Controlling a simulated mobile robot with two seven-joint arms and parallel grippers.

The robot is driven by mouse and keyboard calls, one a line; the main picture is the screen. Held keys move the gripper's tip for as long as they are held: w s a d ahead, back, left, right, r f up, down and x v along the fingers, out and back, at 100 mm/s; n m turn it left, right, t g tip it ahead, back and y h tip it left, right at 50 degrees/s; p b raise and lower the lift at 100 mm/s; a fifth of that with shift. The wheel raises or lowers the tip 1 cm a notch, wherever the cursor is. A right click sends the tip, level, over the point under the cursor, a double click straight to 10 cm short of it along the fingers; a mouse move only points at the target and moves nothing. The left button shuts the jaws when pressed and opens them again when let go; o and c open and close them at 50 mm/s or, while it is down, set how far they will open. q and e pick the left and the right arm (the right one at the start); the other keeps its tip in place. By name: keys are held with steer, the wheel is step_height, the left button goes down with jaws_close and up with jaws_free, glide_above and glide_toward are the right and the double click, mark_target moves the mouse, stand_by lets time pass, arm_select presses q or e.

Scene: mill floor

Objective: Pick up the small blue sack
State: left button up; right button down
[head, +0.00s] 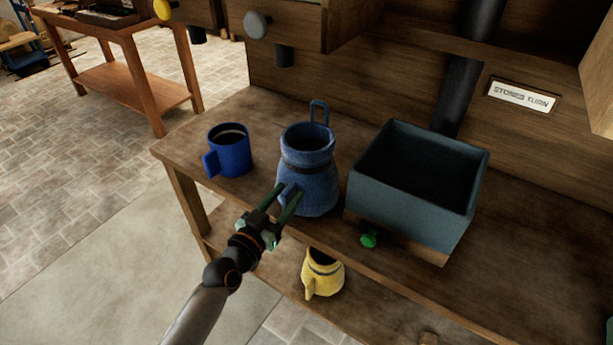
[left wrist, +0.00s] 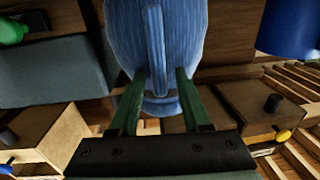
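The small blue sack (head: 310,180), with a dark band round its neck and a loop at its back, stands upright on the wooden bench (head: 490,285). My left gripper (head: 289,194) reaches its near side in the head view. In the left wrist view, the sack (left wrist: 180,35) fills the top middle, with a narrow upright blue strap or handle on its face. The left gripper's green fingers (left wrist: 160,78) are spread apart, one on each side of that strap, with gaps showing. I cannot tell whether they touch the sack. My right gripper is in neither view.
A blue mug (head: 234,152) stands left of the sack. A teal open bin (head: 405,205) stands close on its right, with a small green object (head: 368,240) before it. A yellow sack (head: 322,276) appears lower, below the bench's front edge.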

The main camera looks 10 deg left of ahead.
arm_select(q)
jaws_close()
stand_by(1.2)
